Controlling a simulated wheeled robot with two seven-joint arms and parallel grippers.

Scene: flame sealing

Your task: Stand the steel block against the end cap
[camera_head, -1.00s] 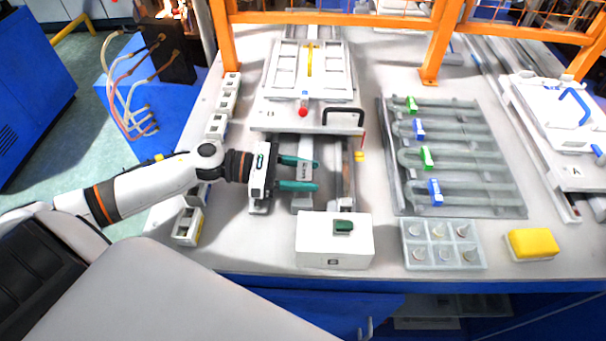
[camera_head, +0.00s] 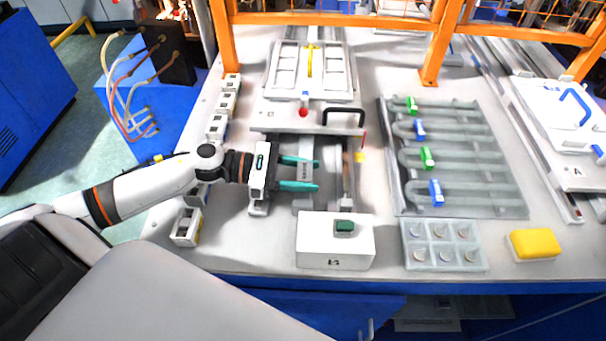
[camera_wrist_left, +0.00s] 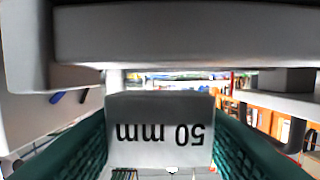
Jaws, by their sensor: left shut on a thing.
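The steel block (camera_wrist_left: 160,130) is a grey block marked "50 mm", which reads upside down in the left wrist view. It sits between the green fingers of my left gripper (camera_head: 300,173), which is shut on it. In the head view the block (camera_head: 305,171) shows only as a small grey patch between the fingers, over the rail fixture (camera_head: 328,148). I cannot pick out the end cap for certain, nor tell whether the block touches anything besides the fingers. My right gripper is not in view.
A white box (camera_head: 334,254) with a green piece on top stands just in front of the gripper. A grey pipe rack (camera_head: 460,188), a tray of round parts (camera_head: 444,258) and a yellow sponge (camera_head: 532,244) lie to the right. An orange guard frame (camera_head: 433,45) stands behind.

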